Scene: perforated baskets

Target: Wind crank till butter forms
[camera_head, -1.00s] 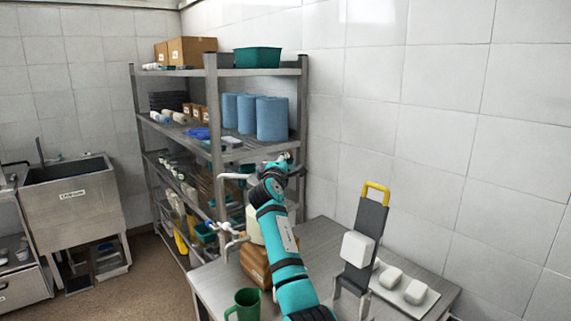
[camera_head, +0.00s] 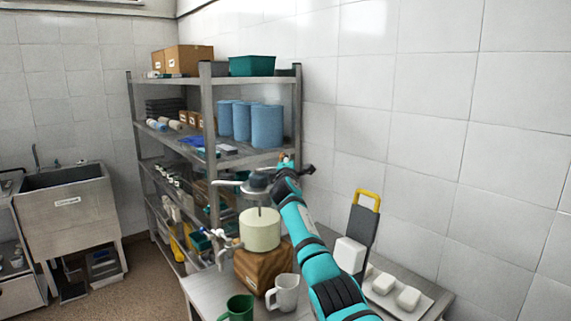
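The churn (camera_head: 260,231) is a cream pot with a dark grey geared head (camera_head: 258,184), standing upright on a wooden block (camera_head: 262,267) on the table. A pale rod (camera_head: 228,183) sticks out to the left from the head. My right arm, teal and black, reaches up from the bottom, passing right of the pot. My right gripper (camera_head: 287,168) is at the upper right of the head, small and partly hidden by its own wrist. A small brownish tip shows there; I cannot tell if it is the crank knob or gripped. My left gripper is not visible. The pot's contents are hidden.
A green mug (camera_head: 238,308) and a white jug (camera_head: 284,293) stand before the block. A dark board with a yellow handle (camera_head: 368,194) stands to the right, near a white tray (camera_head: 420,303) with pale blocks. A metal shelf (camera_head: 208,120) rises behind.

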